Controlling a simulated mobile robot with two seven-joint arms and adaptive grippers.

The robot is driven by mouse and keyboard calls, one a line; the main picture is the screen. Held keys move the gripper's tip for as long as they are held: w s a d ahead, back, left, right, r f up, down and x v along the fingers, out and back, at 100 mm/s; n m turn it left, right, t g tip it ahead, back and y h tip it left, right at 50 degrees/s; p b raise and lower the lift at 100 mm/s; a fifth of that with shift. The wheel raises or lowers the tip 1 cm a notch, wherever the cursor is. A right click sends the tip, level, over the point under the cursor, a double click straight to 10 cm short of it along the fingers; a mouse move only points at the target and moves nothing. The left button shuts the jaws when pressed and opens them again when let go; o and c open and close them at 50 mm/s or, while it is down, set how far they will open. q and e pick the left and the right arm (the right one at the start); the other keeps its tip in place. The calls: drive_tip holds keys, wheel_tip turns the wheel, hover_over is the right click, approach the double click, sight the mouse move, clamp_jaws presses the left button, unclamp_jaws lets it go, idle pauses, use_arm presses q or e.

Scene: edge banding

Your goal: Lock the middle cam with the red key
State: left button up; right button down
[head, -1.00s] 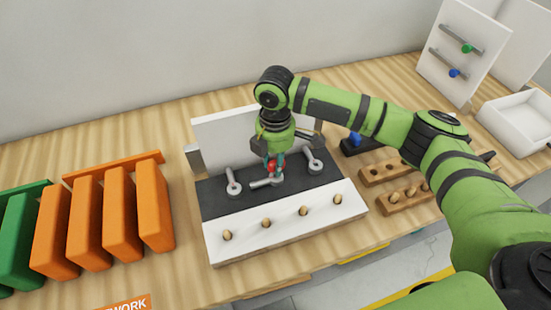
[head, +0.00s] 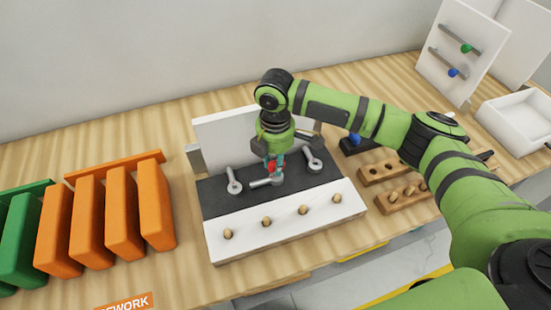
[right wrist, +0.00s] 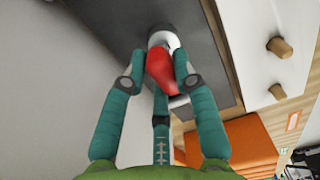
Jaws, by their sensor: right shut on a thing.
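My right gripper (head: 272,166) points down over the middle of the dark strip on the board. It is shut on the red key (right wrist: 162,68), which shows clearly between the teal fingers in the right wrist view. The key sits at the middle cam (head: 266,182), whose grey lever lies sideways, pointing left. The gripper hides the top of this cam. The left cam (head: 233,181) and the right cam (head: 313,162) stand apart on either side, with their levers at other angles. My left gripper is not in view.
The board's white front strip (head: 330,213) carries several wooden dowels. Orange panels (head: 88,215) and green panels stand at left. Wooden blocks with holes (head: 381,173), a blue-handled item (head: 356,140) and a white tray (head: 520,121) are at right.

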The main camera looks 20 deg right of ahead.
drive_tip(key=shift+f, duration=0.8)
idle(1.0)
drive_tip(key=shift+s+m+p, duration=0.1)
drive_tip(key=shift+m+p, duration=1.2)
drive_tip(key=shift+p, duration=0.3)
drive_tip(key=shift+m+p, duration=1.1)
drive_tip(key=shift+p, duration=0.1)
